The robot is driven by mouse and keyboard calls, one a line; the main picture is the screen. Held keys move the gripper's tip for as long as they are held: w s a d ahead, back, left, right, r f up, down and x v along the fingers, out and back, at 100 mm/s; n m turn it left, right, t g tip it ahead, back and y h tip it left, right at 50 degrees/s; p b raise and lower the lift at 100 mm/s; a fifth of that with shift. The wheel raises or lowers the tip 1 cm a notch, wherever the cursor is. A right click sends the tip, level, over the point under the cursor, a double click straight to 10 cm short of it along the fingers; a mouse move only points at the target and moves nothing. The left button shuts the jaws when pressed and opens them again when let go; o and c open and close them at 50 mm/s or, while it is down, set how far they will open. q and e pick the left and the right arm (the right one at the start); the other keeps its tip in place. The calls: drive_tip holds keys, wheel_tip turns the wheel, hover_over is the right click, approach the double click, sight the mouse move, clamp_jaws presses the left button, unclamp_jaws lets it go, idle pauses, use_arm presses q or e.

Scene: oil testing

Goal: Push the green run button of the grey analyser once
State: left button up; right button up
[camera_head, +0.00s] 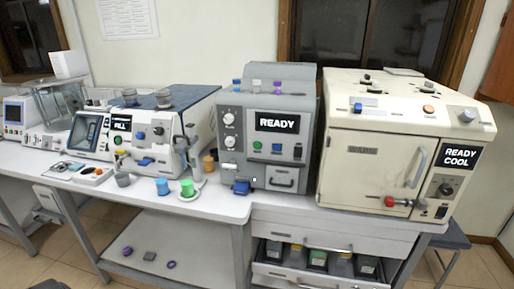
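The grey analyser (268,100) stands upright in the middle of the bench. Its black display (277,122) reads "READY". Below the display, on the left, is a small green button (257,146). A blue button (277,147) sits to its right. Two round white knobs (229,142) are on the left of the front panel. Nothing covers the green button. Any lettering by the buttons is too small to read. Neither of my grippers is in the head view.
A cream oven-like unit (375,150) reading "READY COOL" stands right of the analyser. A white and blue machine (140,130) stands left. A blue cup (162,187) and a green cup (187,188) stand on the bench (215,205). An open drawer (285,277) juts out below.

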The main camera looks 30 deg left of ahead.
use_arm(q)
clamp_jaws()
idle(1.5)
